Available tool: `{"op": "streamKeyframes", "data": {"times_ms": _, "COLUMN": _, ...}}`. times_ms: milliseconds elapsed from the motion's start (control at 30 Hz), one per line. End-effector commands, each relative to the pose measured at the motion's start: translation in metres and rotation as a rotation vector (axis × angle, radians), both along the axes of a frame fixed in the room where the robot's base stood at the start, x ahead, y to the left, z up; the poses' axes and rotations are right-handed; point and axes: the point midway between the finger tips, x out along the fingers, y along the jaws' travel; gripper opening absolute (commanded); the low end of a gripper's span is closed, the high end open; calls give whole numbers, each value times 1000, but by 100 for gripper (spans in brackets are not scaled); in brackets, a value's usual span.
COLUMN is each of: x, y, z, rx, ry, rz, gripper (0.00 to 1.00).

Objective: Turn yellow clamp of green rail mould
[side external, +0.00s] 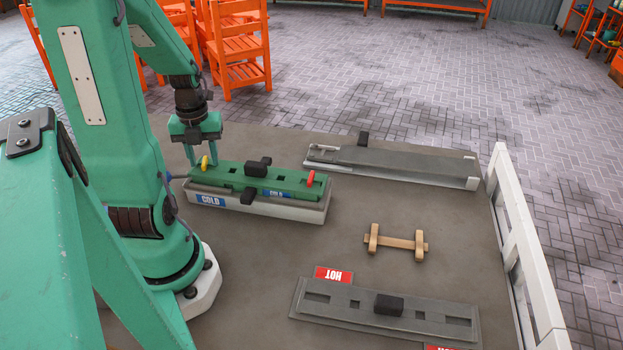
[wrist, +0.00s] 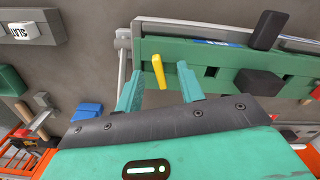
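The green rail mould (side external: 230,179) lies on a pale base marked COLD (side external: 290,212). Its yellow clamp (side external: 205,163) stands up at the mould's left end, and a red clamp (side external: 310,179) is at the right end. My gripper (side external: 204,160) points down over the left end, open, with a finger on either side of the yellow clamp. In the wrist view the yellow clamp (wrist: 159,71) shows between and just beyond the open fingertips (wrist: 157,84), with gaps on both sides. I cannot tell how deep the fingers reach around it.
Black blocks (side external: 257,168) sit on and against the mould. A long grey mould (side external: 400,163) lies behind, right. A wooden piece (side external: 395,240) lies mid-table. Another grey mould (side external: 345,302) by a red HOT sign (side external: 333,275) is in front. A white rail (side external: 520,250) edges the table.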

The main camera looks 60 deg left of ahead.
Motion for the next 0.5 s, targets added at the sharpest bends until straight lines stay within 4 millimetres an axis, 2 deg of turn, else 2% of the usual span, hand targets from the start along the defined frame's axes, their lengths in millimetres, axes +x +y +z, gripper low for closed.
{"op": "streamKeyframes", "data": {"times_ms": 300, "x": 0, "y": 0, "z": 1, "rx": -1, "ry": 0, "rz": 1, "gripper": 38}}
{"op": "streamKeyframes", "data": {"times_ms": 500, "x": 0, "y": 0, "z": 10, "rx": 1, "ry": 0, "rz": 1, "gripper": 38}}
